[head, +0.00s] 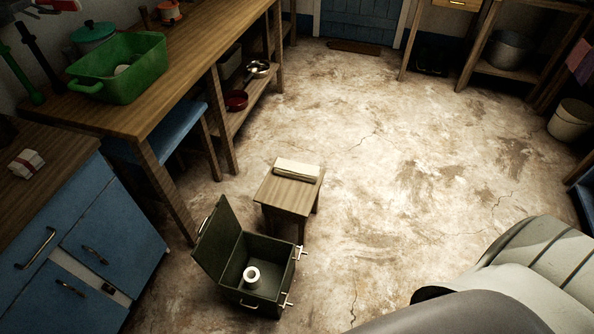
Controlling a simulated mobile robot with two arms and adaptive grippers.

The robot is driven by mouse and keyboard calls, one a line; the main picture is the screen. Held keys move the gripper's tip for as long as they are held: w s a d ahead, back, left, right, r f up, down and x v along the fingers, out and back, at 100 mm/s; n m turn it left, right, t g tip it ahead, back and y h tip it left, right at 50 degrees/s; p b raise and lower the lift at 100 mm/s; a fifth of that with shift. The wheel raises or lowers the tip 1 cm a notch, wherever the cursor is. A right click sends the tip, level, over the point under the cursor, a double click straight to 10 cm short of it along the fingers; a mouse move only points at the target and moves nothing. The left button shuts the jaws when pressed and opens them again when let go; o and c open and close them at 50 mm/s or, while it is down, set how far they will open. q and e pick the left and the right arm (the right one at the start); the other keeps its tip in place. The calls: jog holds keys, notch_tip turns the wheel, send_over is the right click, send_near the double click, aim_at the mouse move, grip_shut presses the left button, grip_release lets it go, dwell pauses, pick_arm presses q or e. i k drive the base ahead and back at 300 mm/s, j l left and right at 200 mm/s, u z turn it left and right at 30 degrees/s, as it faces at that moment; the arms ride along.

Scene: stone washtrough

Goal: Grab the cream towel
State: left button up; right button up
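A cream towel (297,169), folded into a narrow bar, lies across the back part of the top of a small wooden stool (288,196). The stool stands on the floor near the middle of the head view. Nothing touches or covers the towel from above. Neither of my grippers shows in this view.
An open dark green box (265,268) with a white roll (252,275) inside stands just in front of the stool. A wooden table (180,75) with a green basin (120,68) and blue cabinets (85,245) line the left. The floor right of the stool is clear.

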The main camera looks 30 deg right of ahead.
aim_at(306, 173)
jog(key=l+u, duration=0.15)
jog(key=l, duration=0.4)
jog(key=l+u, duration=0.2)
jog(key=l, duration=0.3)
jog(key=l+u, duration=0.15)
jog(key=l, duration=0.4)
jog(key=k+l+u, duration=0.15)
jog(key=l, duration=0.35)
jog(key=l+u, duration=0.2)
jog(key=l, duration=0.3)
jog(key=k, duration=0.05)
